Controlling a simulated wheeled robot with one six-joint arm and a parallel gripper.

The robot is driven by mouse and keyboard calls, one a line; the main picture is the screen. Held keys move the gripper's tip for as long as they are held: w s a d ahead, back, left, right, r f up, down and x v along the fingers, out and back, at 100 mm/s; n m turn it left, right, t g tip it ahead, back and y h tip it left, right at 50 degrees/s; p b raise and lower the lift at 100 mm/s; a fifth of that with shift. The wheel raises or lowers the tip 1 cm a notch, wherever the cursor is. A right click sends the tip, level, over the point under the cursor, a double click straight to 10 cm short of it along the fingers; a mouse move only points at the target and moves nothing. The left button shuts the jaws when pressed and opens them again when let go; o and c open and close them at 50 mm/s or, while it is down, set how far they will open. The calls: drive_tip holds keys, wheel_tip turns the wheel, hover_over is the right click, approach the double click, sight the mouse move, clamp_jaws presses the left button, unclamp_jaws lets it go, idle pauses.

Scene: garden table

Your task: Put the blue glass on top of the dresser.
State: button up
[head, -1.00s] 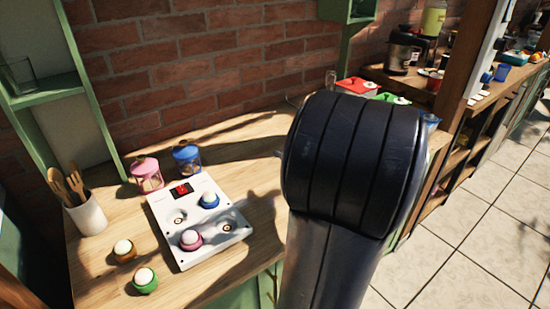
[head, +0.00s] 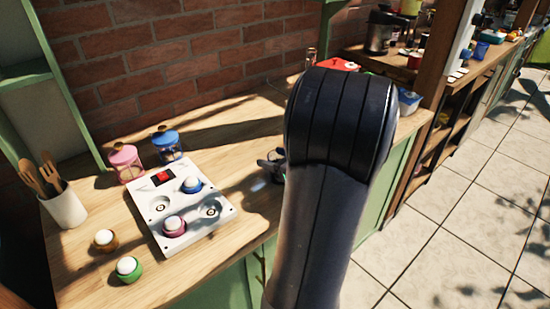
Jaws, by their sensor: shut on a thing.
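A small dark part of my gripper (head: 273,164) shows over the wooden counter top (head: 225,120), just left of my arm. My arm hides the rest, and the thing in its jaws cannot be made out. A small blue cup or glass (head: 481,50) stands far off on the counter at the upper right. I cannot tell whether it is the task's blue glass. The counter has a green cabinet front (head: 228,287) below its top. A green shelf unit (head: 25,75) stands at the left. I cannot tell which piece is the dresser.
A white panel (head: 182,245) with blue and pink knobs lies on the counter. Near it are a pink jar (head: 127,164), a blue jar (head: 167,146), a utensil pot (head: 64,207), a brown knob (head: 105,240) and a green knob (head: 129,269). Tiled floor (head: 440,235) at right is free.

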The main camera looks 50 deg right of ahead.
drive_tip(key=o, duration=1.1)
drive_tip(key=shift+f, duration=0.1)
drive_tip(key=shift+r, duration=0.2)
drive_tip(key=p+v, duration=0.1)
drive_tip(key=v, duration=1.1)
